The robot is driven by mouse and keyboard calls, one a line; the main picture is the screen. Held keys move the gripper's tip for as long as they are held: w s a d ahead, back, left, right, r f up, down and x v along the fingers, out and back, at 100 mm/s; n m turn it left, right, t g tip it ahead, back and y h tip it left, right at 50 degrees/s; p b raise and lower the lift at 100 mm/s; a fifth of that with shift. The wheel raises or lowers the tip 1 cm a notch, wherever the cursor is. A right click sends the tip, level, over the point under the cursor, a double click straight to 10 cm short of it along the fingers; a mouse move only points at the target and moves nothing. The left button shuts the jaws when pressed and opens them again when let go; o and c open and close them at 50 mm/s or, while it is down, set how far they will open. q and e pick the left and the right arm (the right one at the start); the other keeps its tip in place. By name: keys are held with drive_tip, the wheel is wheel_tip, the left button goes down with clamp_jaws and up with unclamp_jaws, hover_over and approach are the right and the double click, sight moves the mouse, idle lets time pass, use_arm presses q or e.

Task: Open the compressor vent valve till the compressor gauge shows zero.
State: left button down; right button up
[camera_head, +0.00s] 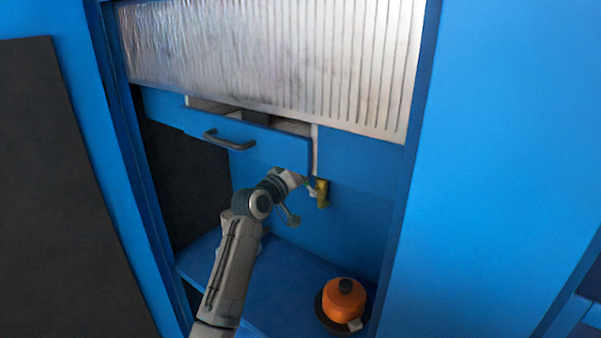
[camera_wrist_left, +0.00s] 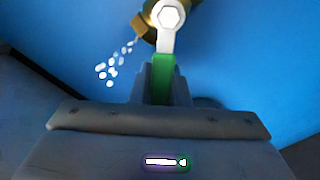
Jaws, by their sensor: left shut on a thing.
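The vent valve is a brass body (camera_head: 322,193) on the blue back wall of the recess, just right of my left gripper (camera_head: 304,184) in the head view. In the left wrist view the brass valve (camera_wrist_left: 146,25) is at the top, with a hex nut on a pale lever. The lever's green grip (camera_wrist_left: 162,79) is between the fingers of my left gripper (camera_wrist_left: 162,92), which is shut on it. White puffs (camera_wrist_left: 106,70) show beside the valve's left side. No gauge can be made out. My right gripper is out of view.
A blue drawer front (camera_head: 265,148) with a dark handle (camera_head: 230,142) stands above my left wrist. A ribbed metal panel (camera_head: 280,60) is above it. An orange knob-topped object (camera_head: 343,302) stands on the blue shelf (camera_head: 285,270). Blue side panels bound the recess.

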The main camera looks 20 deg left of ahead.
use_arm(q)
drive_tip(key=shift+s+d+r+m, duration=0.15)
drive_tip(key=shift+d+r+m, duration=0.2)
drive_tip(key=shift+m, duration=0.6)
drive_tip(key=shift+s+d+r+m, duration=0.2)
drive_tip(key=shift+d+m, duration=0.25)
drive_tip(key=shift+m, duration=0.5)
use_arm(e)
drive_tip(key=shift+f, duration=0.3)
use_arm(q)
drive_tip(key=c, duration=1.4)
unclamp_jaws()
